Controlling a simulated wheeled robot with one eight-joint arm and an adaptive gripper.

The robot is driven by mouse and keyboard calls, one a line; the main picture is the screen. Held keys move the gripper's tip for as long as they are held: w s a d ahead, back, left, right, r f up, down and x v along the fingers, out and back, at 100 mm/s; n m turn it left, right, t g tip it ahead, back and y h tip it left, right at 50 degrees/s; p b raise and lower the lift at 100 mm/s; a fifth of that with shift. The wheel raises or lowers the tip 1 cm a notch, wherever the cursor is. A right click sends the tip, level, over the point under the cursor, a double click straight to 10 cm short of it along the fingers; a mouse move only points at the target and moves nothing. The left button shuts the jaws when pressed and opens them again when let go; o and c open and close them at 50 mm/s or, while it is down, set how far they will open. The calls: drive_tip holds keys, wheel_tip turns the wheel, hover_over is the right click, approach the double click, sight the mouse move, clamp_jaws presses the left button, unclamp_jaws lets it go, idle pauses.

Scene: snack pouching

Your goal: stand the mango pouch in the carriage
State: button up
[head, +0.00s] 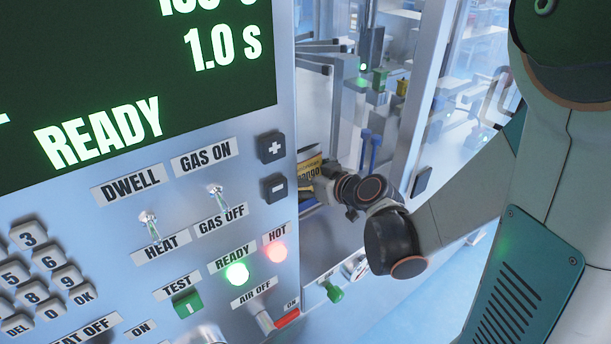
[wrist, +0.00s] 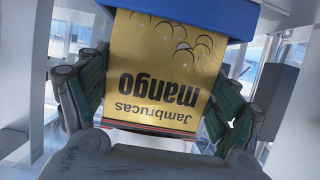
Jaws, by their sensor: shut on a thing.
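The mango pouch (wrist: 165,80) is yellow with "Jambrucas mango" printed on it, upside down in the wrist view. It lies between the two fingers of my gripper (wrist: 158,100), which is shut on it. A blue part (wrist: 195,12), perhaps of the carriage, crosses the top of the wrist view, and the pouch's far end goes out of sight at it. I cannot tell whether the pouch is inside it or behind it. In the head view, a small part of the pouch (head: 310,172) shows at my gripper (head: 325,185), beside the panel's edge. The panel hides the rest.
A control panel (head: 130,215) with a display, switches, keys and lit READY and HOT lamps fills the left of the head view. A metal frame post (head: 415,100) stands right of the opening where my gripper is. Pale metal uprights (wrist: 290,110) flank my gripper closely in the wrist view.

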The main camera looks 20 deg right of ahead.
drive_tip(key=shift+f, duration=0.9)
drive_tip(key=o, duration=0.9)
drive_tip(key=v, duration=0.7)
drive_tip(key=shift+s+d+r, duration=0.1)
drive_tip(key=shift+s+r, duration=0.05)
drive_tip(key=shift+s, duration=0.05)
drive_tip(key=shift+s, duration=0.1)
